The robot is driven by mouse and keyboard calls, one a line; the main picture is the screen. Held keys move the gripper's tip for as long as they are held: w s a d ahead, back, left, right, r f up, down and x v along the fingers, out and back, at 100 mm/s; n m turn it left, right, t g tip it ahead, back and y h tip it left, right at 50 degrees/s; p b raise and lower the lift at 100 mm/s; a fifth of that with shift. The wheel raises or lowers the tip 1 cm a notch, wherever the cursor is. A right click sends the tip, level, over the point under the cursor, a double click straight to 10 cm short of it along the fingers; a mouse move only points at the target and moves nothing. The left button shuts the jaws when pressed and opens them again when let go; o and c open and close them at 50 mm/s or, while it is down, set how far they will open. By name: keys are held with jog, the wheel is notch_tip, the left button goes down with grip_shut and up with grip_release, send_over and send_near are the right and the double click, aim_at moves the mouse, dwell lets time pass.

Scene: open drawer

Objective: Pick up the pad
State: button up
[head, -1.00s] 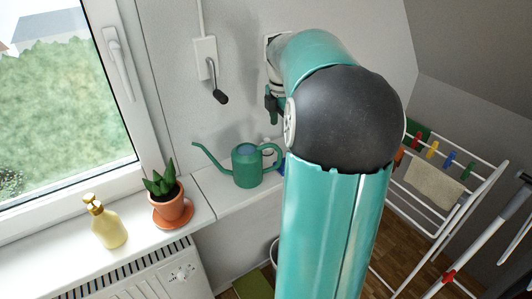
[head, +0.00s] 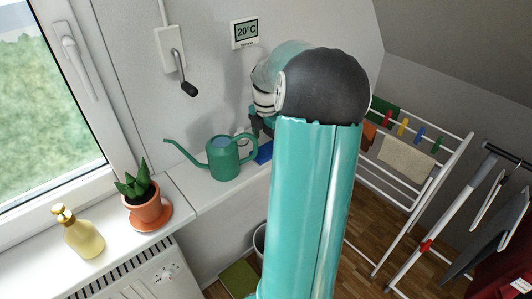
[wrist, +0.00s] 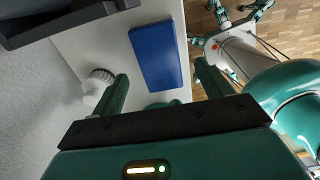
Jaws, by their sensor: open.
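The pad looks like a flat blue block (wrist: 157,55) lying on the white sill in the wrist view. In the head view only a small part of the blue pad (head: 265,152) shows, between the watering can and my arm. My gripper (wrist: 161,70) is open and empty, its two green fingers apart. In the wrist view the fingertips appear on either side of the pad's near end, with a gap to it; their height above it is unclear. In the head view my arm largely hides the gripper.
A green watering can (head: 223,158) stands left of the pad. A white bristled object (wrist: 97,86) lies close to the left finger. A potted plant (head: 146,208) and soap bottle (head: 78,233) stand farther left. A drying rack (head: 410,180) stands right.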

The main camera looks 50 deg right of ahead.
aim_at(266, 150)
notch_tip(266, 150, down, 4)
jog(key=shift+r, duration=0.25)
jog(key=c, duration=1.1)
jog(key=shift+d+r, duration=0.1)
jog(key=shift+r, duration=0.1)
jog(key=shift+r, duration=0.25)
jog(key=s+a, duration=0.1)
jog(key=s, duration=0.4)
jog(key=s+a, duration=0.1)
jog(key=s, duration=0.5)
jog(key=s+a, duration=0.2)
jog(key=s, duration=0.4)
jog(key=shift+s+r, duration=0.25)
jog(key=shift+r, duration=0.1)
jog(key=o, duration=0.5)
jog(key=c, duration=0.4)
jog(key=shift+w, duration=0.1)
